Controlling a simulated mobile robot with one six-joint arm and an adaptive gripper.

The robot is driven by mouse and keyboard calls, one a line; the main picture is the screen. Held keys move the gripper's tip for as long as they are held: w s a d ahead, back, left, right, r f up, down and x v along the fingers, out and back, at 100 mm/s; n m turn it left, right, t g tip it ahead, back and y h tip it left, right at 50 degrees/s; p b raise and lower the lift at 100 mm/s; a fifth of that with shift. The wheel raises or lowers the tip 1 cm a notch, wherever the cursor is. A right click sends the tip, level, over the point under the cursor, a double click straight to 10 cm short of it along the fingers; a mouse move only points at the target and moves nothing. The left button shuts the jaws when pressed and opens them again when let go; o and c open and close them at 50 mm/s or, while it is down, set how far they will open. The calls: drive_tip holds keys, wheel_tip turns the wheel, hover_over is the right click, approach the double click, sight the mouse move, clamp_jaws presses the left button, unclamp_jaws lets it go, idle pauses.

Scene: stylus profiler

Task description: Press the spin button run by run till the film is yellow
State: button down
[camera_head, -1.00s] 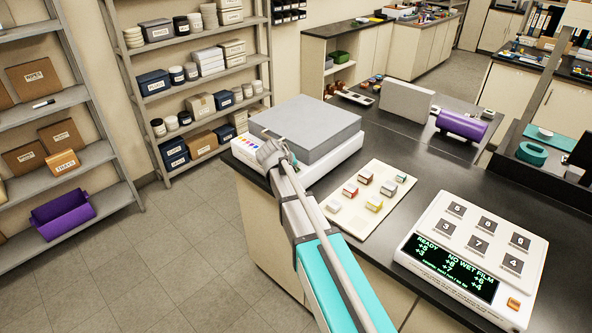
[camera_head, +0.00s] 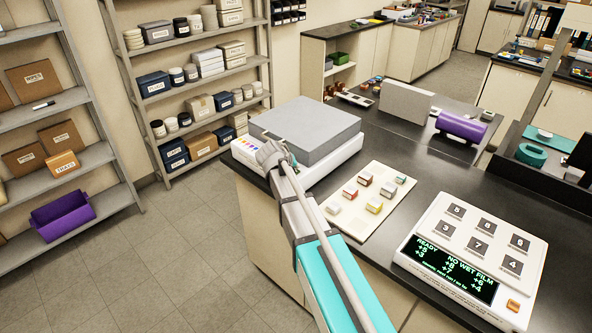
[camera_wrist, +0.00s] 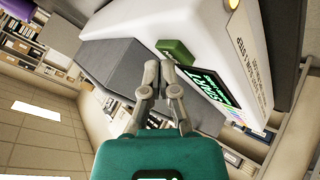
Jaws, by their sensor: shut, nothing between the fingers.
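A white machine with a grey lid (camera_head: 306,128) stands on the dark bench, with a strip of coloured squares (camera_head: 247,146) on its front. In the wrist view its white body (camera_wrist: 215,40) shows a green block like a button (camera_wrist: 176,51) and a dark screen with green text (camera_wrist: 210,88), too skewed to read surely. No film is visible and the lid hides the inside.
A pale tray (camera_head: 345,222) with several small coloured blocks lies right of my arm. A white panel (camera_head: 440,283) with numbered tiles reads "READY" and "NO WET FILM". A purple cylinder (camera_head: 461,127) and a grey upright box (camera_head: 407,103) stand behind. Shelves line the left.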

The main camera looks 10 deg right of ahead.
drive_tip(key=shift+r+p, duration=0.35)
drive_tip(key=shift+r, duration=0.15)
wheel_tip(320, 180, up, 5)
drive_tip(key=p, duration=0.5)
idle(0.3)
drive_tip(key=shift+s, duration=0.1)
idle(0.6)
drive_tip(key=s+f+g+y, duration=0.2)
drive_tip(key=s+g+y, duration=0.1)
drive_tip(key=s, duration=1.1)
drive_tip(key=s+f+g+y, duration=0.3)
drive_tip(key=s, duration=1.1)
drive_tip(key=shift+s+d+f+m+g, duration=0.25)
drive_tip(key=shift+f+m+g, duration=0.05)
drive_tip(key=shift+f+g, duration=0.1)
idle(2.5)
